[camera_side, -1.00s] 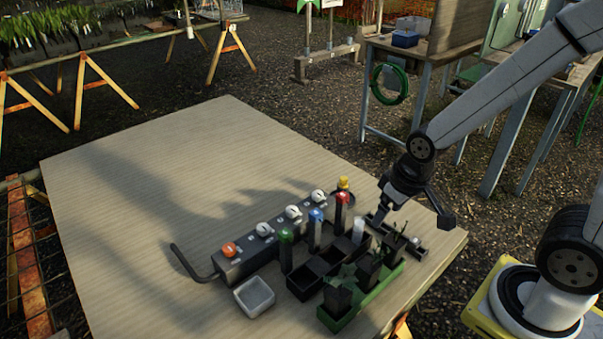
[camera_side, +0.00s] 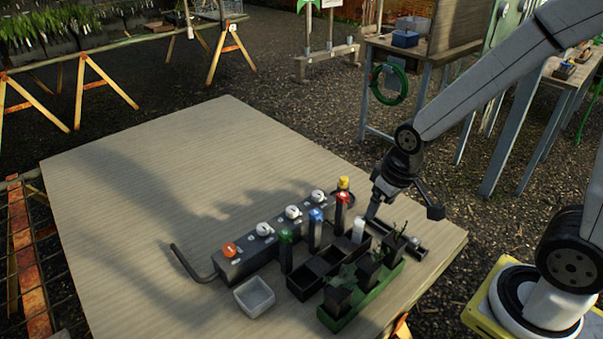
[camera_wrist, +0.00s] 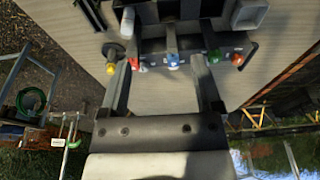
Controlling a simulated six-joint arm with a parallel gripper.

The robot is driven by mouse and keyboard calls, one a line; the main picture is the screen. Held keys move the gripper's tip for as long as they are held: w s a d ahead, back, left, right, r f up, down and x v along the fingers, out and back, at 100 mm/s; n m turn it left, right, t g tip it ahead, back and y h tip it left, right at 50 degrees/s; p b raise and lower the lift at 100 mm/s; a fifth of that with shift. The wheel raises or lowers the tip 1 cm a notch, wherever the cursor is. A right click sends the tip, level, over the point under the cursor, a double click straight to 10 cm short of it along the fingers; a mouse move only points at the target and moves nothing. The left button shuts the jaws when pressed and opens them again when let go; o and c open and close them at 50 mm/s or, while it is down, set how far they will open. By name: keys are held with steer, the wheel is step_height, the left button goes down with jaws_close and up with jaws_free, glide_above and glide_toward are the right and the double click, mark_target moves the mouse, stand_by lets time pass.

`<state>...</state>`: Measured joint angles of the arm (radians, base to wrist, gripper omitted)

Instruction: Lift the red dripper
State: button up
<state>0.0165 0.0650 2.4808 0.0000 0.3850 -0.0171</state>
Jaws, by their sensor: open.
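The red dripper (camera_side: 343,203) is a dark upright stake with a red top, standing at the back right of the row of colour-topped drippers. Its red top also shows in the wrist view (camera_wrist: 134,63), just inside the left finger. My gripper (camera_side: 373,210) is just right of the red dripper in the side view, with its jaws pointing down. In the wrist view my gripper (camera_wrist: 160,75) is open, with its two fingers wide apart and nothing held. The blue top (camera_wrist: 173,61) also shows between the fingers.
Blue (camera_side: 316,222) and green (camera_side: 286,250) drippers stand nearby, with a white-topped one (camera_side: 359,230) close to my gripper. A grey valve block (camera_side: 245,258) lies behind. A green planter (camera_side: 340,318) and white tray (camera_side: 254,297) are in front. The table's left is clear.

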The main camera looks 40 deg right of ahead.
steer(key=w+d+f+g, duration=0.1)
steer(key=w+d+f, duration=0.15)
steer(key=w, duration=0.65)
steer(key=g, duration=0.1)
glide_above(343, 195)
steer(key=f, duration=0.2)
steer(key=s+a+f, duration=0.1)
steer(key=shift+f, duration=0.1)
steer(key=shift+w+d+f, duration=0.35)
steer(key=shift+w+d, duration=0.1)
steer(key=shift+w, duration=0.1)
steer(key=shift+f, duration=0.15)
steer(key=shift+f, duration=1.2)
steer(key=shift+f, duration=0.1)
steer(key=shift+s+d+f, duration=0.1)
steer(key=shift+f, duration=2.4)
